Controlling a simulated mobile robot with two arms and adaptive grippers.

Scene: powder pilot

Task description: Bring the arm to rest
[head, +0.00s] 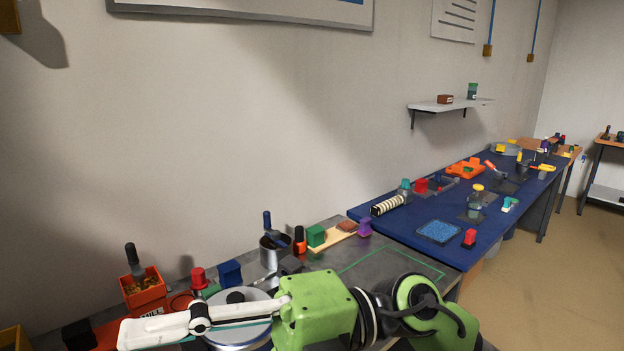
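My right arm (318,310), green with black joints, comes in from the lower right and lies across the front of the near bench. Its white gripper (135,333) points left, in front of a round silver lidded pan (240,338) that it partly hides. The gripper is seen from the side and its fingers overlap, so its opening cannot be made out. No object shows clearly in it. My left gripper is not in view.
Near the gripper stand an orange bin (145,295) with a dark-handled tool, a red-topped item (198,278), a blue block (230,273) and a metal cup (272,255). A green-outlined bench area (390,265) is clear. A blue table (400,222) with several items extends right.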

